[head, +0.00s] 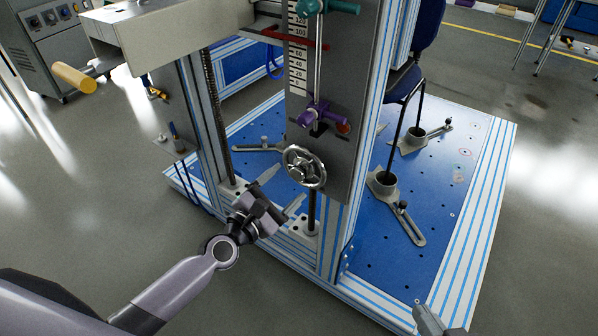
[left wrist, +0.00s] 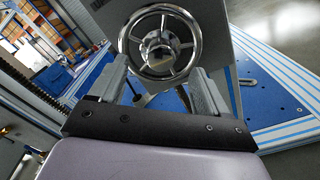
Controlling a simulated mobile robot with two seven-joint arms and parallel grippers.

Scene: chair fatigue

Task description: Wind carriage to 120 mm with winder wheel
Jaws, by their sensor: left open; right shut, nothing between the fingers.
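The winder wheel (head: 304,167) is a chrome handwheel with a round rim on the front of the grey upright plate. It also shows in the left wrist view (left wrist: 160,42), just beyond the fingertips. My left gripper (head: 286,186) is open and empty, in front of and lower left of the wheel. Its two fingers (left wrist: 160,78) stand wide apart below the rim; I cannot tell whether they touch it. The white scale (head: 297,62) runs from 0 to 120. A red pointer (head: 312,44) crosses it near 80 to 100. My right gripper (head: 432,320) is shut, partly visible at the bottom edge.
A purple clamp (head: 323,115) sits above the wheel, and a teal one (head: 328,7) at the top. A blue base plate (head: 440,180) carries grey foot clamps (head: 396,207). A dark chair (head: 409,80) stands behind the plate. Open floor lies at the left (head: 110,190).

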